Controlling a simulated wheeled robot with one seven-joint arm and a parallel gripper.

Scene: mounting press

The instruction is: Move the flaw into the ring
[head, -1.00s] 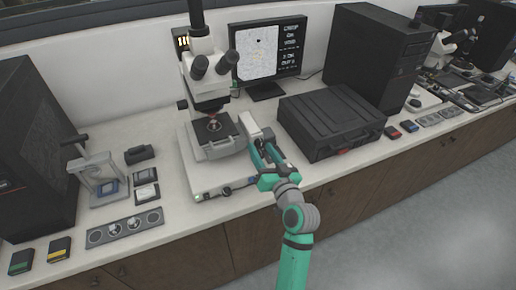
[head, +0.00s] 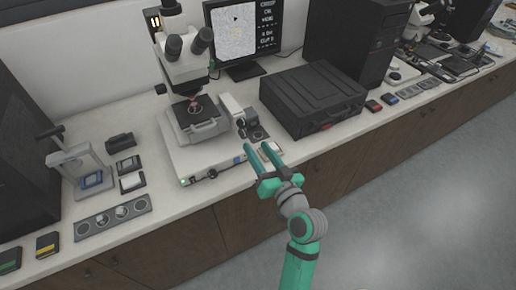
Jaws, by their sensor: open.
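The monitor (head: 240,34) stands behind the microscope (head: 184,58). Its screen shows a grey speckled picture with a small dark mark (head: 235,18), which looks like the flaw. A faint ring-like mark seems to lie near the picture's middle; it is too small to tell surely. The microscope's stage (head: 196,113) holds a dark sample plate under the lens. Knobs (head: 242,128) sit at the stage's right side. My gripper (head: 262,150) is open and empty, with its two fingers apart, in front of and just right of these knobs. It appears clear of them.
A black case (head: 312,95) stands right of the microscope, beside a black computer tower (head: 358,40). A small press (head: 83,165), sample blocks and a holder strip (head: 112,217) lie on the left. The bench's front edge runs below my gripper, with open floor beyond.

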